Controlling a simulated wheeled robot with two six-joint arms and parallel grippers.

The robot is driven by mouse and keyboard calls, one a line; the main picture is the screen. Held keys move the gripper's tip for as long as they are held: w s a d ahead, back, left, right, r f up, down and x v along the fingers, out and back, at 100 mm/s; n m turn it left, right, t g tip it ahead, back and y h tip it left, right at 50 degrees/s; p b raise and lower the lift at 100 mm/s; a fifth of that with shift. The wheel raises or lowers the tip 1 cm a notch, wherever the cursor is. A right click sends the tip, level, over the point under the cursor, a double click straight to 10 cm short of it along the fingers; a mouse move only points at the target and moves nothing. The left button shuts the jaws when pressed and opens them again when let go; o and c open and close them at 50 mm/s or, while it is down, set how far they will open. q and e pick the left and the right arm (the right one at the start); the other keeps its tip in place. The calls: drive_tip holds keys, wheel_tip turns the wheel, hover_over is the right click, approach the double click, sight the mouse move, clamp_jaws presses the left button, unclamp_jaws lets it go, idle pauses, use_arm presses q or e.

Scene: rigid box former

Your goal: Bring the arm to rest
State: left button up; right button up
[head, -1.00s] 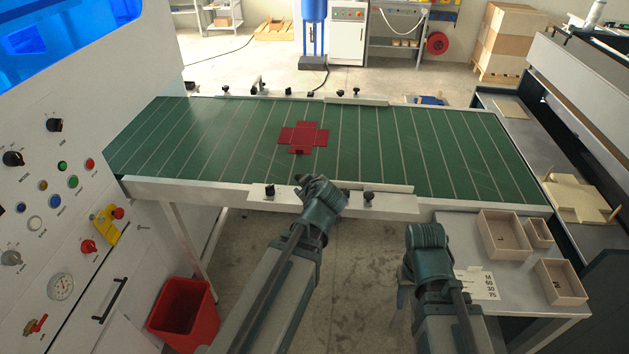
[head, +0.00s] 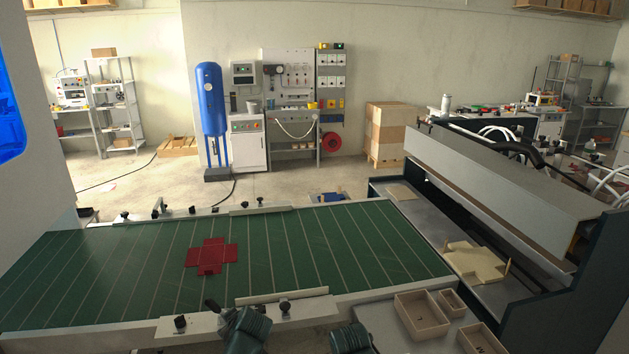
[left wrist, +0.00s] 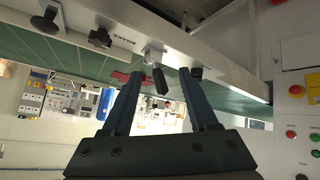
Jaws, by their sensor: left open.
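My left gripper (head: 218,312) shows at the bottom edge of the head view, by the near rail of the green belt table. In the left wrist view its two fingers (left wrist: 160,78) are apart, with nothing held between them. Part of my right arm's end shows at the bottom edge of the head view; its fingers cannot be made out. A red cross-shaped blank (head: 211,257) lies flat on the green belt (head: 330,245), beyond my left gripper and apart from it. Some of the red also shows behind the fingers in the left wrist view (left wrist: 118,77).
Black clamp knobs (head: 285,307) stand on the near rail (head: 250,299). Open wooden trays (head: 422,315) sit on the side table at right. A pale cross-shaped blank (head: 474,260) lies on the grey bed of the machine at right. Much of the belt is bare.

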use_arm(q)
drive_tip(key=s+d+f+m+g+h, duration=0.2)
drive_tip(key=s+d+f+m+g, duration=0.1)
drive_tip(key=s+d+m, duration=0.4)
drive_tip(key=s+d+f+m+g+h, duration=0.2)
drive_tip(key=s+d+m, duration=0.5)
drive_tip(key=d, duration=0.5)
drive_tip(key=s+f+g, duration=0.1)
drive_tip(key=g, duration=0.1)
drive_tip(key=shift+s+f+m+g, duration=0.35)
drive_tip(key=shift+f+m+g, duration=0.05)
